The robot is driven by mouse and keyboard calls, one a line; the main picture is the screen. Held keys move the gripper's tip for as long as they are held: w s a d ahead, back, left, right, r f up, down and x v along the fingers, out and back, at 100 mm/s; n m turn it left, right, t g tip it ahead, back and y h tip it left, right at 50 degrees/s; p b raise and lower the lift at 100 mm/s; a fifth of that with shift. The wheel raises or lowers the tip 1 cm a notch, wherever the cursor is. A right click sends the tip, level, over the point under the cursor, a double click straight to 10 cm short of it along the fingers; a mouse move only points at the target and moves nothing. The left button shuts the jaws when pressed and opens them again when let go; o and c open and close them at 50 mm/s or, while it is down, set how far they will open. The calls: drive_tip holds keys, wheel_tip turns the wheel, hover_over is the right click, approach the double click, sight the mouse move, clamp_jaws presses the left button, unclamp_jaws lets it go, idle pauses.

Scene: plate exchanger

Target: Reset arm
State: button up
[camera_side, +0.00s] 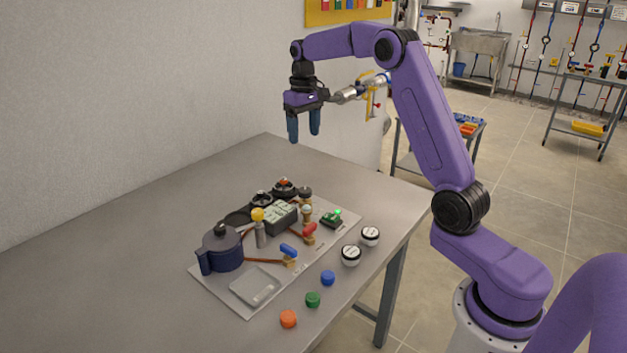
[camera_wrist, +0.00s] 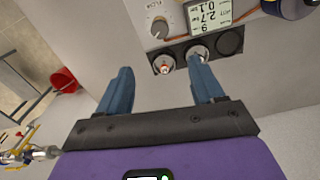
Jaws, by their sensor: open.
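My gripper (camera_side: 304,130) is raised well above the back part of the table, with its two blue fingers pointing down. The fingers are apart and nothing is between them. In the wrist view my gripper (camera_wrist: 160,88) also shows open and empty. The plate exchanger board (camera_side: 213,282) lies on the table below and in front of the gripper. It bears a dark blue pot (camera_side: 222,250), a grey display block (camera_side: 276,217), red and blue valve handles and dark round fittings. The display block (camera_wrist: 207,12) shows at the top of the wrist view.
Blue (camera_side: 328,278), green (camera_side: 313,299) and orange (camera_side: 288,318) caps lie on the table in front of the board. Two white-topped jars (camera_side: 351,255) (camera_side: 370,236) stand to its right. A wall runs along the table's left side. The back of the table is clear.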

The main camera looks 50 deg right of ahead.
drive_tip(key=s+a+n, duration=0.7)
drive_tip(key=s+a, duration=1)
drive_tip(key=a, duration=0.3)
drive_tip(key=s+f+n, duration=0.2)
drive_tip(key=s+n, duration=0.1)
drive_tip(key=s, duration=0.8)
drive_tip(key=s+f+n, duration=0.2)
drive_tip(key=s+n, duration=0.2)
drive_tip(key=s, duration=0.7)
drive_tip(key=shift+s+d+f, duration=0.15)
drive_tip(key=shift+s+d, duration=0.2)
